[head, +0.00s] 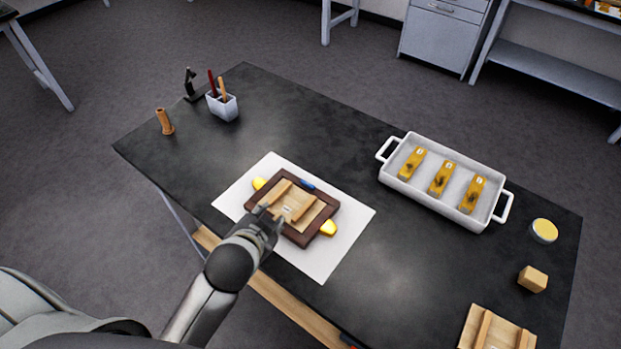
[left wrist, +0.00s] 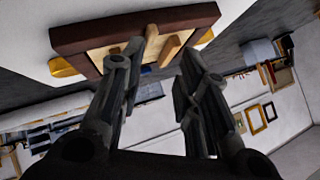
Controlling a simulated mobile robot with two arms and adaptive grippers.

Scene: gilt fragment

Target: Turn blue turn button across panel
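A dark brown frame (head: 322,219) lies on a white sheet (head: 348,217) with a light wood panel (head: 306,212) inside it. The panel carries two raised wooden battens and a small white label. The blue turn button (head: 307,185) sits at the frame's far edge and looks roughly in line with that edge. A little blue also shows behind the panel in the left wrist view (left wrist: 146,70). My left gripper (head: 268,214) is over the near left side of the frame. Its fingers (left wrist: 158,58) are apart with nothing between them. My right gripper is out of view.
Gold pieces (head: 328,228) show at the frame's ends. A white tray (head: 484,221) with several gilt blocks stands to the right. A round tin (head: 544,230), wood block (head: 532,279) and second panel (head: 496,331) lie farther right. A pen cup (head: 223,107) stands far left.

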